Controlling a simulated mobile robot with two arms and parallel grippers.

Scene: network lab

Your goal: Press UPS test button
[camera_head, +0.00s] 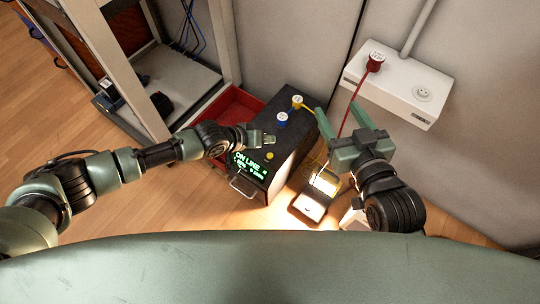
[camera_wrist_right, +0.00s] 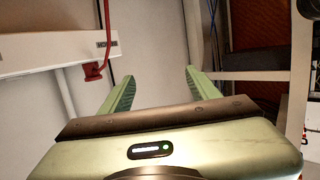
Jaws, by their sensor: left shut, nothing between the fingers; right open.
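The UPS (camera_head: 283,156) is a black box on the floor with a green lit display (camera_head: 250,164) reading "ON LINE" and a metal handle at its front. A small yellow button (camera_head: 270,156) shows by the display. Blue and yellow plugs (camera_head: 282,119) sit on its top. My left gripper (camera_head: 271,140) is shut and empty, over the UPS just beyond the yellow button; I cannot tell whether it touches the UPS. My right gripper (camera_head: 343,112) is open and empty, to the right of the UPS. Its spread fingers also show in the right wrist view (camera_wrist_right: 150,75).
A white wall socket box (camera_head: 400,82) holds a red plug (camera_head: 375,61) with a red cable hanging down. A lit lamp-like device (camera_head: 318,194) stands right of the UPS. A red bin (camera_head: 232,108) and an open rack (camera_head: 180,80) are behind left. Wood floor is clear at left.

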